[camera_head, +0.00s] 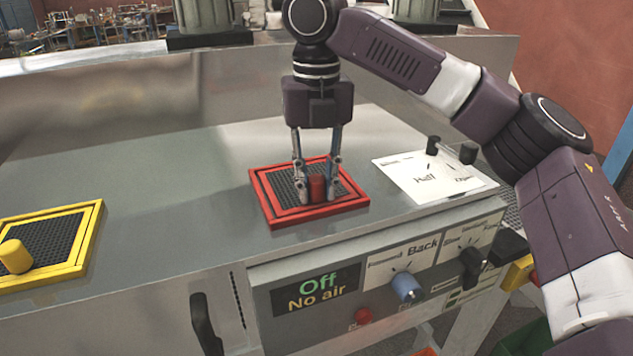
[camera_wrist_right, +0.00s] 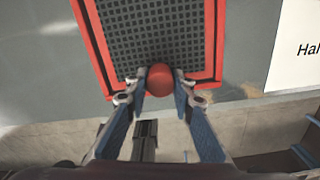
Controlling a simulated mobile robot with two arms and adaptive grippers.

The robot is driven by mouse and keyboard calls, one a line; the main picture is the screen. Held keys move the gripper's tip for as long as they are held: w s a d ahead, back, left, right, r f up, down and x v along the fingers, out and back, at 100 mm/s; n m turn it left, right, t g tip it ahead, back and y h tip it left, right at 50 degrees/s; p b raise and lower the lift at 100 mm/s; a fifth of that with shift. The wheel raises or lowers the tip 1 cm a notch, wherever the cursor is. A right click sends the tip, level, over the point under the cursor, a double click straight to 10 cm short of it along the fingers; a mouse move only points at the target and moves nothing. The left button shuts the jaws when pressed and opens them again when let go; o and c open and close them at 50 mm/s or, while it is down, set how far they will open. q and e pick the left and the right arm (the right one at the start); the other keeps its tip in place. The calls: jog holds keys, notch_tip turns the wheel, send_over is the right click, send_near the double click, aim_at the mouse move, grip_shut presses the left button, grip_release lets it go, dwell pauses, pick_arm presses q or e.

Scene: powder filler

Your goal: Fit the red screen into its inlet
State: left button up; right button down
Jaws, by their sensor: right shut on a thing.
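The red screen (camera_head: 284,188), a dark mesh in a red frame with a round red knob (camera_head: 317,188), lies at the red-framed inlet (camera_head: 260,205) in the grey metal top. My right gripper (camera_head: 318,196) points down from above, with its fingers on either side of the knob near the front edge of the screen. It is shut on the knob. The right wrist view shows the knob (camera_wrist_right: 160,80) between the fingertips and the mesh (camera_wrist_right: 155,35) beyond. The screen's frame appears inside the inlet's border, roughly parallel to it; whether it is fully seated I cannot tell. My left gripper is out of view.
A yellow-framed screen (camera_head: 45,242) with a yellow knob lies at the left. A white label plate (camera_head: 432,176) with black knobs is to the right. A front panel holds a display (camera_head: 318,291) reading "Off, No air" and a blue knob (camera_head: 406,287). The metal top between the screens is clear.

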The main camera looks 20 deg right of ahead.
jog(key=c, duration=1.7)
grip_release()
jog(key=shift+s+a, duration=0.1)
jog(key=shift+o, duration=0.2)
jog(key=shift+f, duration=0.1)
notch_tip(320, 180, up, 12)
